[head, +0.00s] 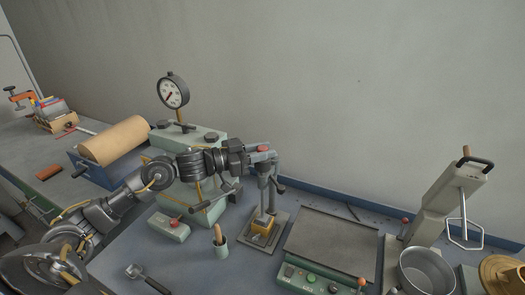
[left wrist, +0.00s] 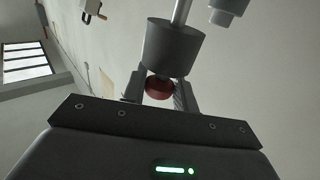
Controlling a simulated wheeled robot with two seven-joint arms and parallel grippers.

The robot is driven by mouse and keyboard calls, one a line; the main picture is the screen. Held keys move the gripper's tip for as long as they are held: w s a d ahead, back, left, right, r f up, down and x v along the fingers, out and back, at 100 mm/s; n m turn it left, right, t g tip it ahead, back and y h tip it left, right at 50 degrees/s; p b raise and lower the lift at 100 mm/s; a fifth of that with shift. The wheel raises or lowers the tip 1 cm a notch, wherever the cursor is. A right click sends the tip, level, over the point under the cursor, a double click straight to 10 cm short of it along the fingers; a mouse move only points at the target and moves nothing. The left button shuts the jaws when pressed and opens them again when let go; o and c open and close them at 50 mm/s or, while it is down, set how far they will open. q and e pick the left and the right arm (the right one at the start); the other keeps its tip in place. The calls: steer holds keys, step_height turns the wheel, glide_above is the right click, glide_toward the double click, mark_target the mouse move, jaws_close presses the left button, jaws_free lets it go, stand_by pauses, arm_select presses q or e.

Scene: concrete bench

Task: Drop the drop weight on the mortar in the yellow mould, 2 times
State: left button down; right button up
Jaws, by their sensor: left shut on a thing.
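My left gripper (head: 258,152) reaches in from the left at the top of the small drop stand. In the left wrist view its fingers (left wrist: 160,92) are shut on the red knob (left wrist: 158,88) next to the grey cylindrical drop weight (left wrist: 173,47), which has a bright rod through it. In the head view the weight (head: 264,169) is small and partly hidden by the gripper. The yellow mould (head: 262,227) sits on the stand's base plate, below the weight and apart from it. The mortar inside is too small to make out. My right gripper is not in view.
A green press with a dial gauge (head: 173,92) stands behind my left arm. A green cup with a tool (head: 219,246) is left of the stand. A flat dark plate machine (head: 332,243) and a metal bowl (head: 427,270) are to the right. A hammer (head: 147,278) lies in front.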

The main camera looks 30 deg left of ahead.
arm_select(q)
step_height(320, 180, up, 8)
steer(key=p, duration=0.7)
steer(key=shift+f, duration=0.1)
steer(key=shift+a, duration=0.1)
steer(key=c, duration=1.5)
jaws_free()
steer(key=shift+o, duration=1.8)
steer(key=shift+f, duration=0.1)
steer(key=shift+f, duration=0.1)
